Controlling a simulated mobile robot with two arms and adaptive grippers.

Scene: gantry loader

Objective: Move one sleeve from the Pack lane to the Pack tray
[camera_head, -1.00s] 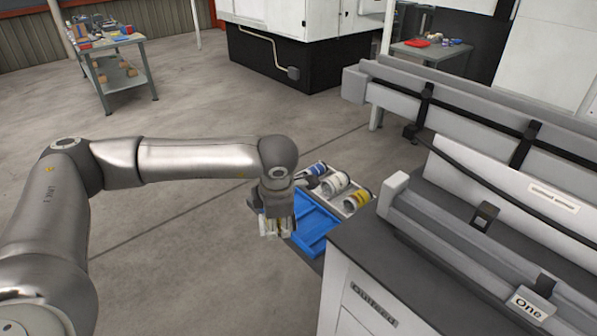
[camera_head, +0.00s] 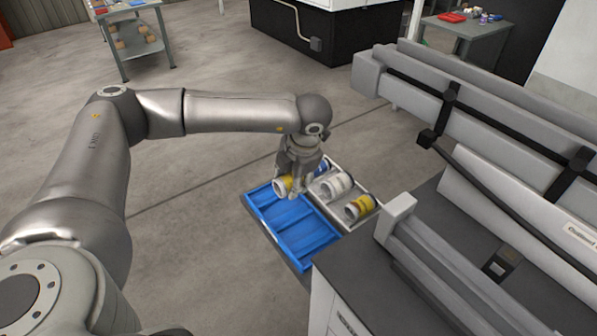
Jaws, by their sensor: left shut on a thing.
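My left gripper (camera_head: 294,184) is shut on a yellow and white sleeve (camera_head: 282,187), above the far right edge of a blue tray (camera_head: 291,236). The fingers partly cover the sleeve. The blue tray has dividers, and the part of it I can see looks empty. Beside it on the right is a grey lane (camera_head: 362,222) with a white sleeve (camera_head: 333,186) and a yellow and white sleeve (camera_head: 359,207). The lane's far end is partly hidden behind the gripper. No Pack label is readable. My right gripper is not in view.
A dark-topped cabinet (camera_head: 372,270) with grey rails (camera_head: 480,105) stands close on the right of the trays. Open concrete floor lies to the left. A small workbench (camera_head: 137,35) is at the back left, and a table with red items (camera_head: 470,25) is at the back right.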

